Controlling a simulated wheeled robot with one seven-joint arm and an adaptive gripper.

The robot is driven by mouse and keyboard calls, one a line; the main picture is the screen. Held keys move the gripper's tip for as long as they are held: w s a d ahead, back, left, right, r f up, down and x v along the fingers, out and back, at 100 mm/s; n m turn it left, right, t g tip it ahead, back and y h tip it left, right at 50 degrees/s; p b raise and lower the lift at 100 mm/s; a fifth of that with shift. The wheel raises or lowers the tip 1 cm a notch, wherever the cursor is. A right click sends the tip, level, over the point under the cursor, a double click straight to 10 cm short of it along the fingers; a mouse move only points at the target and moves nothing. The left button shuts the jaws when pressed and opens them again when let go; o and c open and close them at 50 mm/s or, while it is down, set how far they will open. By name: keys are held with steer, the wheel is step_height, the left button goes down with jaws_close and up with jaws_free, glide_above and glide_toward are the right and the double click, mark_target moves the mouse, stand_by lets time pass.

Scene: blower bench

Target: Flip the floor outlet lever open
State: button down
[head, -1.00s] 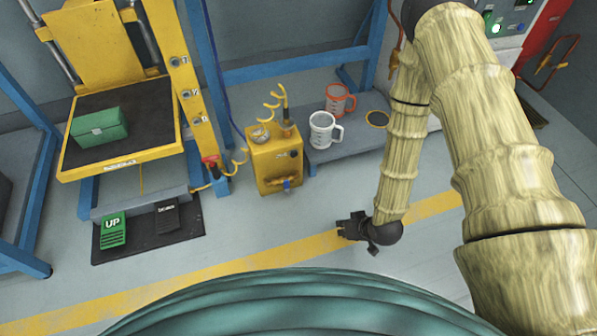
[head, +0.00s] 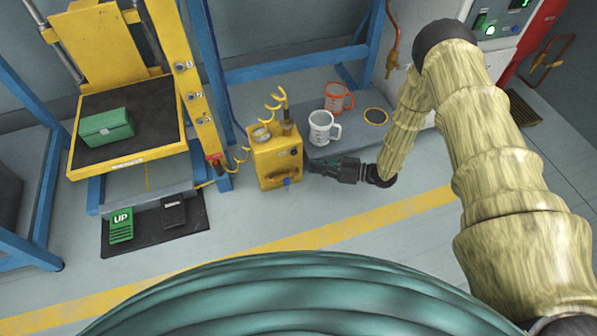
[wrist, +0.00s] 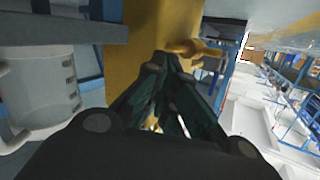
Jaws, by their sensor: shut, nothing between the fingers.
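A yellow floor unit (head: 265,170) stands on the floor, with a gauge and brass fittings on top. A small blue lever (head: 287,182) sits at its lower front; its exact angle is too small to tell. My gripper (head: 310,165) is shut and empty, close to the unit's right side, just right of and slightly above the lever in the picture. In the wrist view the shut fingers (wrist: 162,72) point at the yellow unit (wrist: 155,22). A brass outlet fitting (wrist: 188,48) shows just right of the fingertips. I cannot tell whether the fingers touch the unit.
A white jug (head: 321,128) and an orange jug (head: 338,97) stand on the low grey shelf behind my gripper. A yellow press with a green box (head: 106,127) and floor pedals (head: 121,225) is at left. The floor in front of the unit is clear.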

mark_target(287, 181)
steer(key=s+d+r+n+g+y+p, duration=0.2)
steer(key=d+r+n+g+p, duration=0.1)
steer(key=d+n+g, duration=0.3)
steer(key=shift+d+r+n+g, duration=0.35)
steer(key=shift+n+g, duration=0.95)
steer(key=shift+g, duration=0.6)
steer(key=shift+a, duration=0.1)
steer(key=b+x, duration=0.5)
steer(key=x, duration=0.9)
steer(key=shift+b, duration=0.35)
steer(key=shift+r+p, duration=0.2)
steer(key=shift+p, duration=0.2)
